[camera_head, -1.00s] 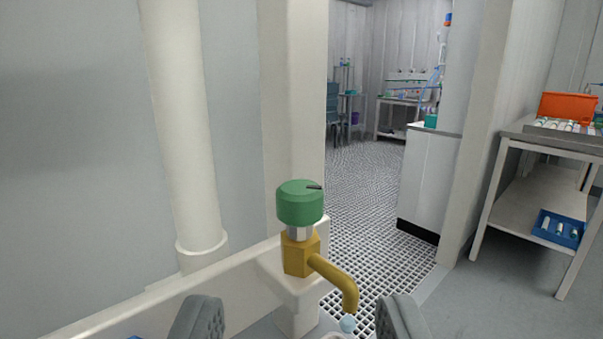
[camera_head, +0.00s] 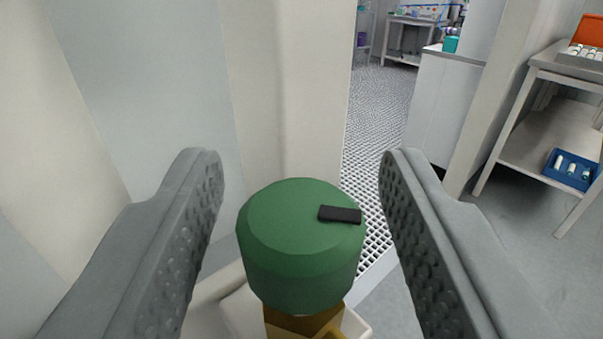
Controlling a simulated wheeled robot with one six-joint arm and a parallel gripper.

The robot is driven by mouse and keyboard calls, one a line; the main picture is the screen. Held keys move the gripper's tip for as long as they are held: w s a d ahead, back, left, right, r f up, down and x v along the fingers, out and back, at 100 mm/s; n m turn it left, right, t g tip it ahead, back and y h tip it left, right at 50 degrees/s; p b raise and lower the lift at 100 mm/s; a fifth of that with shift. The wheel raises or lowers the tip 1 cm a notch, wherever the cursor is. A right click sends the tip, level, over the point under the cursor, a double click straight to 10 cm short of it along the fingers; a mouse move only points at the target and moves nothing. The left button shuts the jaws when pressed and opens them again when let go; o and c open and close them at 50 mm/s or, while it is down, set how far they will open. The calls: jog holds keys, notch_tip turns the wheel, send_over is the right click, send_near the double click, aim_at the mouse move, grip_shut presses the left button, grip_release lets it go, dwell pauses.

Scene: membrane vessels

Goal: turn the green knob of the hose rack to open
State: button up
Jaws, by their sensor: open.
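The green knob (camera_head: 290,245) is a thick round cap with a black mark on its top, pointing to the right. It sits on a brass tap body (camera_head: 300,324), whose spout is mostly cut off at the bottom edge. My gripper (camera_head: 302,165) is open, with one grey finger on each side of the knob. Clear gaps show between the knob and both fingers, and nothing is held. The white ledge of the hose rack (camera_head: 235,308) shows below the knob.
A pale post (camera_head: 290,90) stands close behind the knob, with a wall to its left. A metal shelf table (camera_head: 545,120) with a blue tray (camera_head: 572,170) stands at right. A grated floor (camera_head: 385,105) runs behind.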

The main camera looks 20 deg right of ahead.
jog(key=c, duration=1)
jog(key=shift+o, duration=0.2)
